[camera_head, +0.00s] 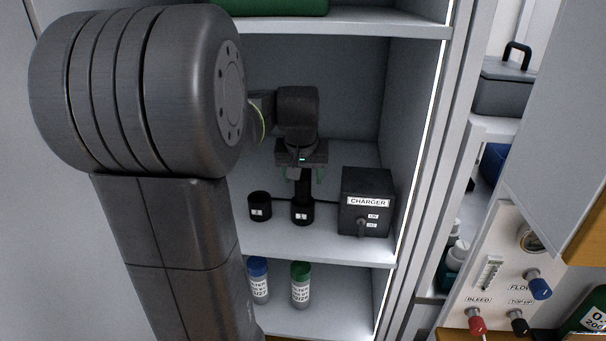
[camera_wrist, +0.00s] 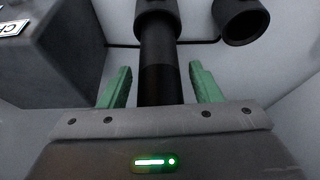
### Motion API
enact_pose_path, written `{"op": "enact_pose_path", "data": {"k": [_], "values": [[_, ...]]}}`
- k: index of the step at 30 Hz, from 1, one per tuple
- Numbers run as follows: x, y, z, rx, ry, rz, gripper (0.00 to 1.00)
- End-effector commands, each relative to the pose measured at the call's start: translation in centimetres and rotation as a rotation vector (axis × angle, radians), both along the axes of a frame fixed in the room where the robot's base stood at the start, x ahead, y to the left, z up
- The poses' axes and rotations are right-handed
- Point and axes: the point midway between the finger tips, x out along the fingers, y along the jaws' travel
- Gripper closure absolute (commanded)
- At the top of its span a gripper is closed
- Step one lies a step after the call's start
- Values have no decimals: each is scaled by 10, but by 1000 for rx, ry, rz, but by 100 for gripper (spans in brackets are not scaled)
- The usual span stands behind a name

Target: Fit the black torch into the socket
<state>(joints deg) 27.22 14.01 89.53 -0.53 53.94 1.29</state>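The black torch (camera_head: 304,187) stands upright at the right-hand black socket (camera_head: 302,213) on the middle shelf. Its lower end appears to be inside the socket; I cannot tell how deep. In the wrist view the torch (camera_wrist: 158,82) runs between my two green fingers toward the wider black socket (camera_wrist: 157,18). My gripper (camera_head: 304,173) is above the socket, around the torch. In the wrist view my gripper (camera_wrist: 159,72) is open, with a gap on each side of the torch. The left-hand socket (camera_head: 259,206) is empty; its open mouth also shows in the wrist view (camera_wrist: 242,22).
A black charger box (camera_head: 367,203) stands close to the right of the sockets, with a cable running behind them. Cabinet walls (camera_head: 412,130) and an upper shelf (camera_head: 340,24) enclose the space. Blue-capped (camera_head: 258,280) and green-capped (camera_head: 300,285) bottles stand below.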

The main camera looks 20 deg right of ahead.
Motion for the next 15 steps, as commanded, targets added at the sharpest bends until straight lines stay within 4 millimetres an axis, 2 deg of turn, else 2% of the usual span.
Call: {"op": "enact_pose_path", "data": {"k": [8,11,15], "values": [[0,0,2,0,0,0,43],[-2,1,10,-1,-2,0,43],[-10,5,32,-2,-4,0,43]]}}
